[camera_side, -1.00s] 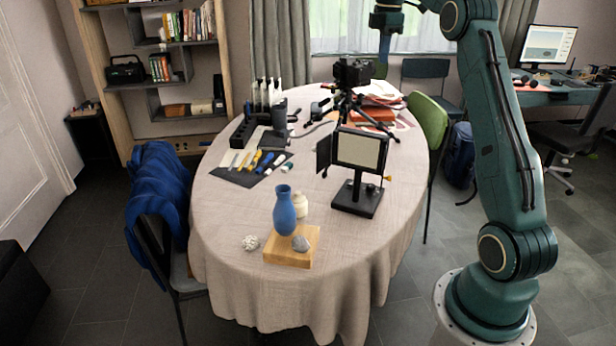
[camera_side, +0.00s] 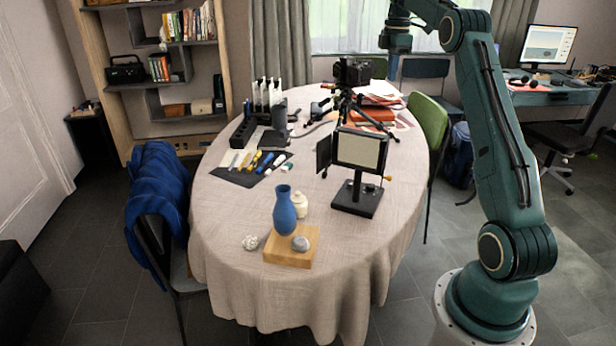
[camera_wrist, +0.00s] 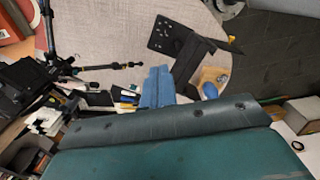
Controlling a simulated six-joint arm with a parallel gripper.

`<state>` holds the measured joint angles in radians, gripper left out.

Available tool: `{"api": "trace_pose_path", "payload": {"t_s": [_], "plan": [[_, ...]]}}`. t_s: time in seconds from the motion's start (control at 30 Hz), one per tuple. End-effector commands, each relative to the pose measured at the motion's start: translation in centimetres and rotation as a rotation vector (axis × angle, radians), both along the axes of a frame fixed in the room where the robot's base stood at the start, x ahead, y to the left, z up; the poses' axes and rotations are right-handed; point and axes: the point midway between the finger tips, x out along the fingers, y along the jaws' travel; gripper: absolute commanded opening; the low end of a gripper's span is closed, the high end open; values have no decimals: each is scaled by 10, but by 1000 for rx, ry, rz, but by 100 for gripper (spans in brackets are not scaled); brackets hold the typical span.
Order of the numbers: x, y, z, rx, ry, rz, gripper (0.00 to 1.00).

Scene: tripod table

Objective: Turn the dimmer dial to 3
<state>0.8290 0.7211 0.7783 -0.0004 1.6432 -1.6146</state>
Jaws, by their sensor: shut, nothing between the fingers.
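The dimmer lamp stands on the right side of the table, with a pale square panel (camera_side: 360,150) above a black base (camera_side: 350,203). A small dark dial (camera_side: 370,188) sits on the base's top; its markings are too small to read. In the wrist view the lamp base (camera_wrist: 168,38) shows from above with small pale marks, and I cannot make out the dial's setting. My gripper (camera_wrist: 158,85) is shut and empty, its blue fingers side by side, high over the table and apart from the lamp. In the side view the fingers are not clear.
A camera on a tripod (camera_side: 352,75) stands behind the lamp. A blue vase (camera_side: 284,212) stands on a wooden board (camera_side: 290,258) in front. An orange knob (camera_side: 387,178) sticks out beside the panel. Markers on a dark mat (camera_side: 240,175) lie left.

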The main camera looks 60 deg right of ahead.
Motion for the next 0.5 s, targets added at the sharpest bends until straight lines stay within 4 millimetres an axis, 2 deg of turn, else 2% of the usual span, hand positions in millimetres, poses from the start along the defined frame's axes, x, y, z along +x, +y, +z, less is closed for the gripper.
{"api": "trace_pose_path", "payload": {"t_s": [0.23, 0.37, 0.5], "plan": [[-1, 1, -37, 2, 2, 0, 0], [-1, 1, -70, 4, 4, 0, 0], [-1, 1, -115, 6, 6, 0, 0]]}}
